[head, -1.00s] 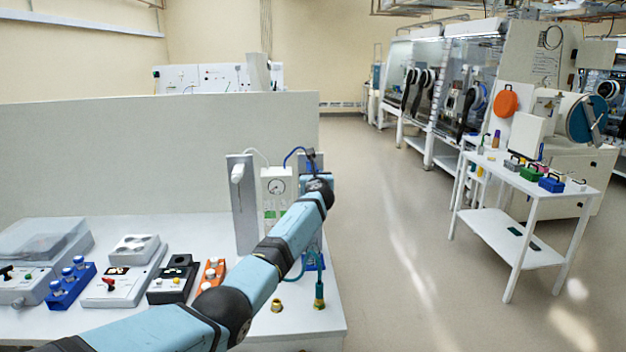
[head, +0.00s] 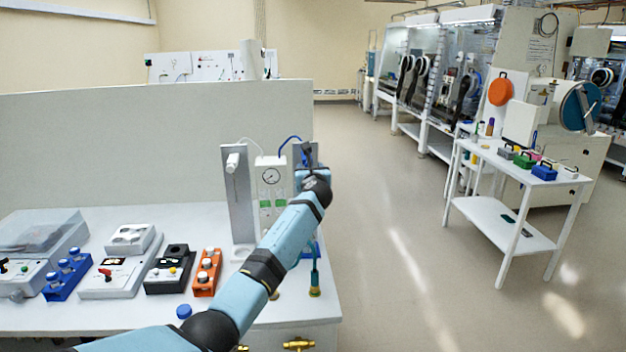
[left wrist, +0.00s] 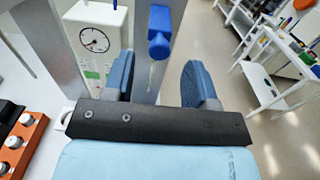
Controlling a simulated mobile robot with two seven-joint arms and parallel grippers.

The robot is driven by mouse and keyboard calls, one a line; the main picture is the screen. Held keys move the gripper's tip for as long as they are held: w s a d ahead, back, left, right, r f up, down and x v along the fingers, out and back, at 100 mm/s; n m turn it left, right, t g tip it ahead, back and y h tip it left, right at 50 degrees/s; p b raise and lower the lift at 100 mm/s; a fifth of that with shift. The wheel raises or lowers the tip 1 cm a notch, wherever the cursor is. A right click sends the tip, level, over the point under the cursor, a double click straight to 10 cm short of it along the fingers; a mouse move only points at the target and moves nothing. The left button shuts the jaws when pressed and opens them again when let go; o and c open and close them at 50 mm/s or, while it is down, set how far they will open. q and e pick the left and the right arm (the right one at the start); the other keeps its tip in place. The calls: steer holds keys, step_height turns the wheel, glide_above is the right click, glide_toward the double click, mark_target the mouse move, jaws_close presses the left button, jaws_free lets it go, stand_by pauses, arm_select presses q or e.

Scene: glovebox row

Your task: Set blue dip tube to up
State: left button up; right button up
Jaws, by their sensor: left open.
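In the left wrist view the blue dip tube's blue block (left wrist: 159,38) hangs in front of a grey upright plate, with a thin clear tube below it. My left gripper (left wrist: 158,80) is open, its two blue fingers on either side of the line of that tube. The blue block shows beyond the fingertips, and I see no contact. In the head view my left arm reaches to the stand at the bench's right end, and my left gripper (head: 308,160) hides most of the blue dip tube there. My right gripper is not in view.
A gauge box (head: 271,176) and a grey stand with a white holder (head: 233,163) are left of my gripper. An orange block (head: 207,272) and several devices cover the bench to the left. A white cart (head: 520,165) stands across the clear floor.

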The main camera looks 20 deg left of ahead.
arm_select(q)
steer(key=v, duration=0.8)
steer(key=shift+s, duration=0.15)
steer(key=s+d+f+n+g+h, duration=0.1)
steer(key=s+d+f+n+h, duration=0.2)
steer(key=s+f, duration=0.5)
steer(key=s+d+f+n+h, duration=0.25)
steer(key=s+f+n, duration=0.2)
steer(key=f, duration=0.65)
steer(key=s+d+f+n+g+h, duration=0.1)
steer(key=s+d+f+n+h, duration=0.15)
steer(key=s+f, duration=0.55)
steer(key=s+d+f+n+h, duration=0.1)
steer(key=s+n, duration=0.4)
steer(key=s, duration=0.5)
steer(key=s+d+f+n+g+h+p, duration=0.1)
steer(key=s+d+f+n, duration=0.3)
steer(key=s, duration=0.6)
steer(key=s+d+f+n+g+h, duration=0.1)
steer(key=s+d+f+n+h, duration=0.1)
steer(key=s+n, duration=0.5)
steer(key=s+d+f, duration=0.1)
steer(key=s+f, duration=0.1)
steer(key=s, duration=0.1)
steer(key=shift+f+n+h, duration=0.3)
steer(key=shift+h, duration=0.1)
